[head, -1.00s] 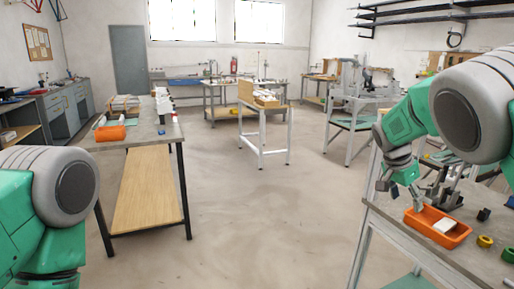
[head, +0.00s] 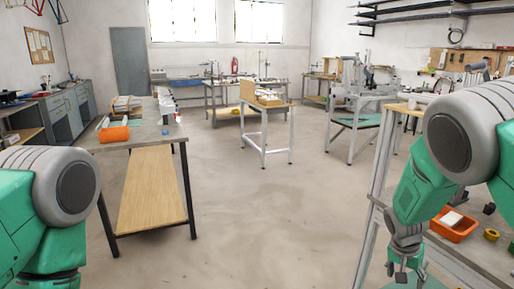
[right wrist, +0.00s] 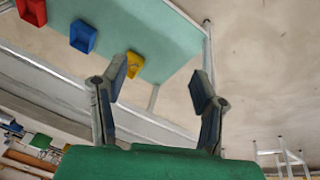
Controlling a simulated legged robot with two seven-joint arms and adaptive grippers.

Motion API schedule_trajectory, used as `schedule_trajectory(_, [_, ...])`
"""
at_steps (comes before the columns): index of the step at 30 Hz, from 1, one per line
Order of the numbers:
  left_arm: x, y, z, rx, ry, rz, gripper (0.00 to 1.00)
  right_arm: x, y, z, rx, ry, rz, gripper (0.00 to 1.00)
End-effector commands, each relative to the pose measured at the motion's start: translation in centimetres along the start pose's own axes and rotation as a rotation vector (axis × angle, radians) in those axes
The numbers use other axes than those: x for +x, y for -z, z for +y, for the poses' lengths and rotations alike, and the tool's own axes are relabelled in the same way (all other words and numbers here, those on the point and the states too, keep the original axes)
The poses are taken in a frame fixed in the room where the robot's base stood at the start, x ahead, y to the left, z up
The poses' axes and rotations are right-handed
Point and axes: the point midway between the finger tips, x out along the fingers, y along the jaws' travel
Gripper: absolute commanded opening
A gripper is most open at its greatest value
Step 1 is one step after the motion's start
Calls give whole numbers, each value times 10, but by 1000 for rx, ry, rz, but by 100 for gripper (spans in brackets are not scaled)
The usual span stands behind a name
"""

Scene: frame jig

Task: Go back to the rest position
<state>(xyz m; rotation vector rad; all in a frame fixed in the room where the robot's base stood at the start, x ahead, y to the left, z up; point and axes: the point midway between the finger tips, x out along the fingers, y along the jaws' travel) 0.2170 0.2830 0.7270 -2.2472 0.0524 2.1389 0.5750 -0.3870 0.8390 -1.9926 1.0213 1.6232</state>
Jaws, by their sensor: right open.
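My right gripper (head: 404,277) hangs low at the near left edge of the right workbench. In the right wrist view its two fingers (right wrist: 160,82) are spread apart with nothing between them. My left gripper is out of view; only the upper part of my left arm shows at the left of the head view.
On the right workbench stands an orange tray (head: 467,230) with a white block (head: 451,219), beside a yellow ring (head: 491,234). The right wrist view shows a turquoise shelf (right wrist: 150,35) with blue (right wrist: 83,36) and red bins. Open floor (head: 270,215) lies between the benches.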

Motion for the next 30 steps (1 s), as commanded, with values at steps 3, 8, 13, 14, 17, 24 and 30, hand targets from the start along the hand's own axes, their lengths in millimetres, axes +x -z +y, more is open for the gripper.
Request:
schedule_trajectory(3, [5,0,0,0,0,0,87,52,-70,29,-156,25,-54,55])
schedule_trajectory(8, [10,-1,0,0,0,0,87,92,-177,76,-400,96,-104,55])
schedule_trajectory(13, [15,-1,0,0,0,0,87,93,-280,128,-641,184,-136,55])
schedule_trajectory(14, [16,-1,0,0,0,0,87,90,-294,136,-676,197,-139,55])
schedule_trajectory(17, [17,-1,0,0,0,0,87,78,-328,156,-768,238,-141,55])
schedule_trajectory(24, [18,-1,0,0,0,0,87,63,-353,171,-849,275,-134,55])
schedule_trajectory(30, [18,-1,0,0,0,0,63,63,-352,171,-848,275,-133,34])
